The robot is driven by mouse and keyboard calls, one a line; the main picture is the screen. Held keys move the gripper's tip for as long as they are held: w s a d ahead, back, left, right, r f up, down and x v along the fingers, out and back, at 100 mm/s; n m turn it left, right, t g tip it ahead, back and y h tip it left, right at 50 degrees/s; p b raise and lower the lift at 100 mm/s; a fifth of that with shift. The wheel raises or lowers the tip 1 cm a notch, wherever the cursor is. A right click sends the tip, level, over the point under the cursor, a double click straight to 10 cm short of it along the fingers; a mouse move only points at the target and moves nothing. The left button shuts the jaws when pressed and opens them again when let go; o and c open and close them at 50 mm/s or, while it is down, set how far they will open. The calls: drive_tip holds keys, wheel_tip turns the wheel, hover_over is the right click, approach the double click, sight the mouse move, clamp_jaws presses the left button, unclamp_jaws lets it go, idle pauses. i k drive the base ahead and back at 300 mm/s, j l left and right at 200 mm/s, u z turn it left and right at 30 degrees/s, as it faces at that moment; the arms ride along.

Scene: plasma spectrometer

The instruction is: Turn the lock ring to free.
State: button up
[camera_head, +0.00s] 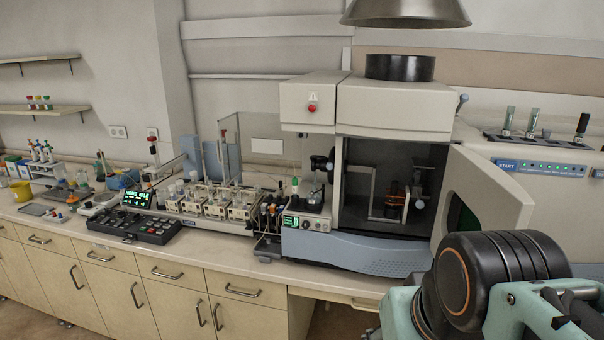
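The plasma spectrometer (395,105) stands on the bench in the middle right. Its chamber door (487,195) is swung open to the right. Inside the dark chamber, a small assembly with orange parts (420,204) sits behind a pale bracket (373,193). The lock ring is too small to make out for certain, and its setting cannot be read. My arm fills the lower right corner, in front of the bench and apart from the spectrometer. Slim dark parts (566,308) there may belong to my gripper; its fingertips cannot be made out.
A black control box (136,226), a sampler row (213,205) and a clear upright panel (229,150) stand left of the spectrometer. A metal hood (405,12) hangs above. Vials in a rack (540,139) stand at right. The open door juts out beside the chamber opening.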

sight(330, 165)
drive_tip(key=i+u, duration=0.15)
drive_tip(key=i, duration=0.75)
